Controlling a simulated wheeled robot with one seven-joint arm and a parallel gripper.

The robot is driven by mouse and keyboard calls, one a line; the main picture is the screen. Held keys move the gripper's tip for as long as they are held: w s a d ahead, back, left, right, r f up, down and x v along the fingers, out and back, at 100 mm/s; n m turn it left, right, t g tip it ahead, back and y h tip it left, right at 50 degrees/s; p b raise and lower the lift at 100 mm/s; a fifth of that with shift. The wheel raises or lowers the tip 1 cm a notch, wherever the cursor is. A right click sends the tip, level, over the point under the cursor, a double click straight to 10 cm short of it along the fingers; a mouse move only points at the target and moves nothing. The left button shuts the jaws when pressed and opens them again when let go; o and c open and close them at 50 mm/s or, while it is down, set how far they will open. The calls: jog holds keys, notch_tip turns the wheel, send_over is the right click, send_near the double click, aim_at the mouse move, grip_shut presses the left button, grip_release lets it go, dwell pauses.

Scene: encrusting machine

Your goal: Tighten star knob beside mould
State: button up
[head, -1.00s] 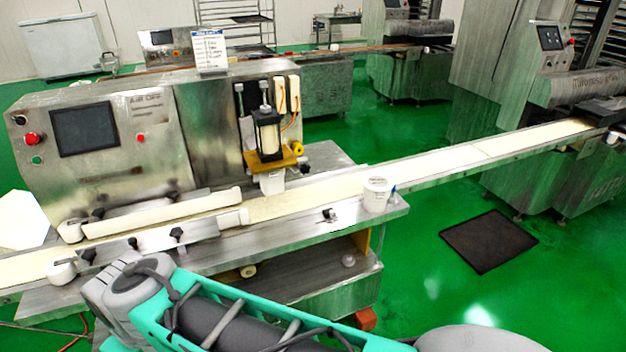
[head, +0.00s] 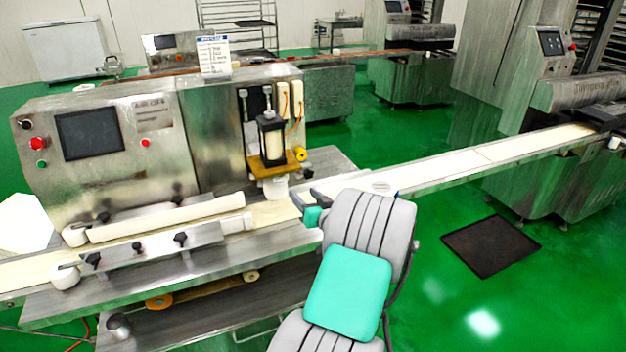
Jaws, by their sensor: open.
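The stamping unit (head: 270,138) stands over the conveyor, with a yellow-orange plate (head: 272,170) low on it. The white mould (head: 274,188) hangs under that plate, just above the belt. A small yellow knob (head: 300,155) sits at the right side of the unit, beside and above the mould; its star shape is too small to make out. My gripper (head: 300,208) is open, with dark fingers pointing left over the belt. It is below the knob and a little right of the mould, and appears apart from both. Nothing shows between the fingers.
The conveyor belt (head: 440,170) runs from lower left to upper right. Black clamp knobs (head: 181,239) line its near rail. A control screen (head: 90,134) is at left.

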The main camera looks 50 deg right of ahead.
aim_at(310, 176)
jog(key=s+d+m+h, duration=0.2)
jog(key=s+d, duration=0.2)
jog(key=shift+n, duration=0.3)
jog(key=x, duration=0.2)
jog(key=p+x, duration=0.1)
jog(key=x, duration=0.2)
jog(key=p+x, duration=0.1)
jog(key=x, duration=0.1)
jog(key=shift+w+a+r, duration=0.1)
jog(key=shift+w+a, duration=0.1)
jog(key=shift+w, duration=0.35)
jog(key=shift+c, duration=0.3)
grip_shut()
